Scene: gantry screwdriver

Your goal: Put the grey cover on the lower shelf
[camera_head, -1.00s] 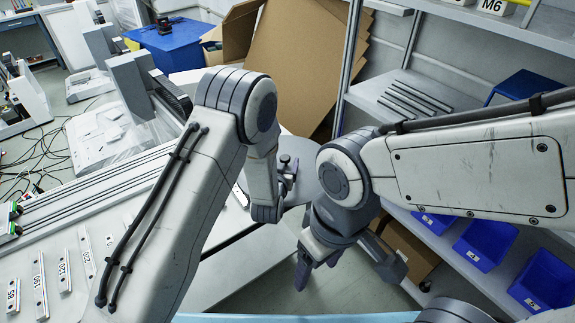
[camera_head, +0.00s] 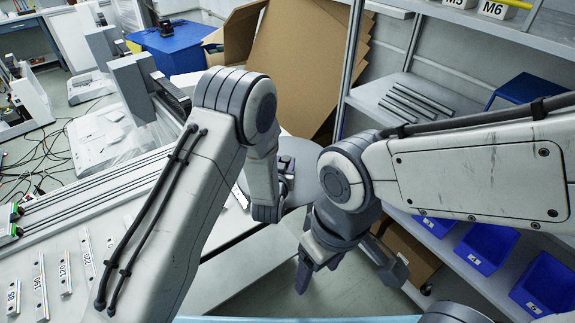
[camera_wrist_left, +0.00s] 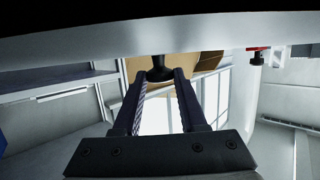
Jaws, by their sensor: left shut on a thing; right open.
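The grey cover (camera_head: 304,156), a broad grey disc, shows in the head view between my two arms, partly hidden by them. My left gripper (camera_head: 286,168) is at its top side, largely hidden behind my own arm link. In the left wrist view the fingers (camera_wrist_left: 160,88) close around a black knob (camera_wrist_left: 160,73) on the cover, whose pale grey face (camera_wrist_left: 90,45) spans the top. My right gripper (camera_head: 342,278) is open and empty, pointing down below the cover. The lower shelf (camera_head: 462,276) of the rack at right carries blue bins.
Blue bins (camera_head: 485,247) stand along the lower shelf. The middle shelf (camera_head: 375,95) holds several dark bars and a blue bin. A cardboard box (camera_head: 408,258) stands beneath the rack. A workbench (camera_head: 150,205) with labelled strips lies at left. Large cardboard sheets (camera_head: 305,65) lean behind.

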